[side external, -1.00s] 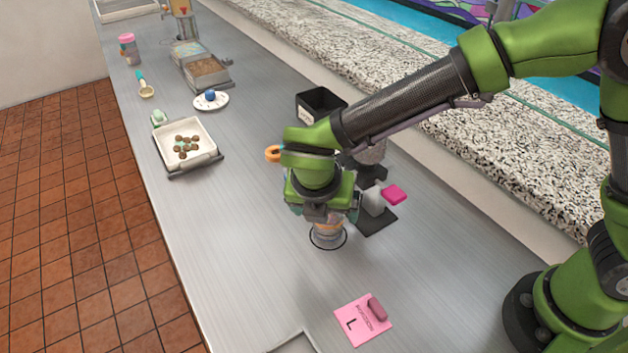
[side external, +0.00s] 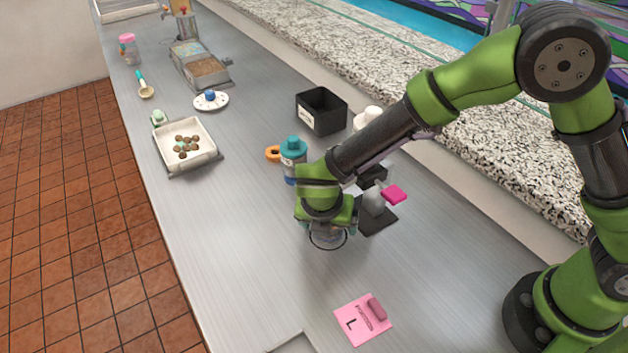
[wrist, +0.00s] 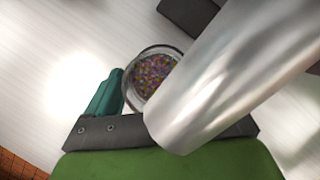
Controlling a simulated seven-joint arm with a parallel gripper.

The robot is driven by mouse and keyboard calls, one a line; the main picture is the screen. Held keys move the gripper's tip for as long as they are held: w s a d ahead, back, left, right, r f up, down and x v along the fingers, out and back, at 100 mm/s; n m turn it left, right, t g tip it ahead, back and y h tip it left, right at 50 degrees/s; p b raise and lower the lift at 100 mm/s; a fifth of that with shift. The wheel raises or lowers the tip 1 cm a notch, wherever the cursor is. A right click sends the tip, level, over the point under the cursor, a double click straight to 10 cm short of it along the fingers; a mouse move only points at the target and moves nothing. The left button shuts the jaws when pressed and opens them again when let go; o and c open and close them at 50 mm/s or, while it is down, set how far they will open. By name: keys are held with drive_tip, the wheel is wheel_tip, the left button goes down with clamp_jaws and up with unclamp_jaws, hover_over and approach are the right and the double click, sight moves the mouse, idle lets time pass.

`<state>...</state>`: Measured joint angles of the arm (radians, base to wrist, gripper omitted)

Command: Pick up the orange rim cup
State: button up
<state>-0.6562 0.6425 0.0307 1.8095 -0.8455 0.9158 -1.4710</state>
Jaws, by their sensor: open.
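My gripper (side external: 327,228) is open and points down over a clear round cup (side external: 328,242) in the side view. The gripper hides most of this cup, and a thin dark ring shows at its foot. In the wrist view the cup (wrist: 153,74) shows from above, with a grey-looking rim and multicoloured bits inside. A teal finger (wrist: 105,95) of mine is just left of it. A large silver cylinder (wrist: 235,70) covers its right side. I cannot make out an orange rim. An orange ring-shaped thing (side external: 273,153) lies farther back.
A teal-capped bottle (side external: 293,158) stands behind my gripper. A pink card (side external: 362,322) lies in front. The counter left of the gripper is clear.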

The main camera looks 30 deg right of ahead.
drive_tip(key=c, duration=1.2)
drive_tip(key=shift+o, duration=0.2)
